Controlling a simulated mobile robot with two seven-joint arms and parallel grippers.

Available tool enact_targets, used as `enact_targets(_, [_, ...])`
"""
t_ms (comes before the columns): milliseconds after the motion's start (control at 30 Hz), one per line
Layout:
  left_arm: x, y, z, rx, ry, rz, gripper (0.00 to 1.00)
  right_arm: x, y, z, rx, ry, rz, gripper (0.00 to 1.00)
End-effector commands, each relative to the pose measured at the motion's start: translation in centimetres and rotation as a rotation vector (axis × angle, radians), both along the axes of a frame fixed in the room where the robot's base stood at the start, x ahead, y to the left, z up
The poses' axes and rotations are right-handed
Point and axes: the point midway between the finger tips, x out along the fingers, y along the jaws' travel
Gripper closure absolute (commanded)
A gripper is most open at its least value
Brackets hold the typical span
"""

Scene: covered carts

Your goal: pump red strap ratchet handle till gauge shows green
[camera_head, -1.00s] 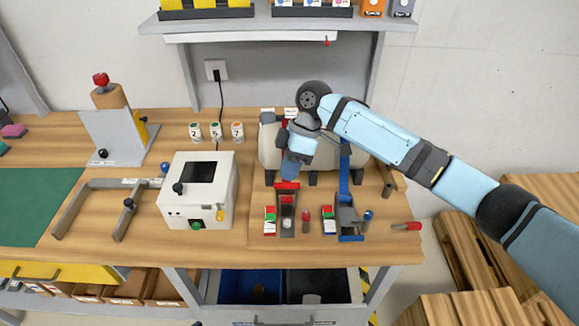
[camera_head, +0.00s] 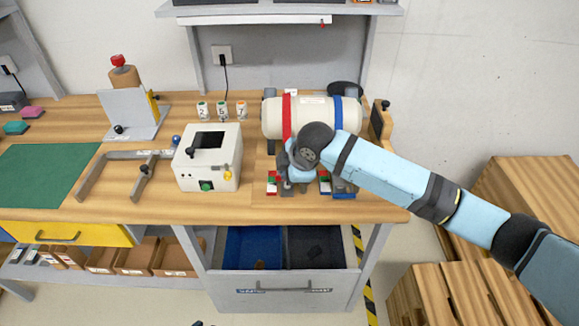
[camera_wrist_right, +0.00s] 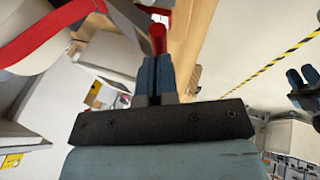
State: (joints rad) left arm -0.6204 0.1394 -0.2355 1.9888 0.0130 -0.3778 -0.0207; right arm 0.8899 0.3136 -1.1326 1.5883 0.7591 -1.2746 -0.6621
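The red strap (camera_head: 287,112) runs over a white cylinder (camera_head: 315,116) and down to its ratchet, which my right gripper (camera_head: 291,184) mostly hides. A small gauge (camera_head: 271,184) with red, white and green areas stands left of that ratchet; its reading is too small to tell. In the right wrist view my right gripper's blue fingers (camera_wrist_right: 155,78) are close together at the red handle (camera_wrist_right: 158,38), seemingly shut on it. The strap also shows there, large at the left (camera_wrist_right: 45,38). A second gripper, seemingly my left (camera_wrist_right: 302,84), shows at the right edge with fingers apart.
The blue strap (camera_head: 339,112) and its ratchet (camera_head: 343,188) are close on the right, with a second gauge (camera_head: 325,183). A white box (camera_head: 208,170) with a dark screen stands to the left. Wooden crates (camera_head: 450,285) are on the floor at the right.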

Motion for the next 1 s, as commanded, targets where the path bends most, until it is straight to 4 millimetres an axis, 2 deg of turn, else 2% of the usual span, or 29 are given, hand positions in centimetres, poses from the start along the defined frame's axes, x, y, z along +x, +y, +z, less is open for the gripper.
enact_targets(233, [0.5,0.0,1.0,-0.001,-0.012,0.001,0.74,-1.5,-0.1,-2.7,-0.001,-0.207,0.000,1.00])
enact_targets(600, [0.7,0.0,2.2,-0.002,-0.018,0.001,0.74,-2.2,-0.1,-5.2,-0.001,-0.198,-0.002,1.00])
enact_targets(1000, [0.4,0.0,1.8,0.000,-0.007,0.001,0.74,-2.4,0.0,-6.0,-0.001,-0.198,-0.002,1.00])
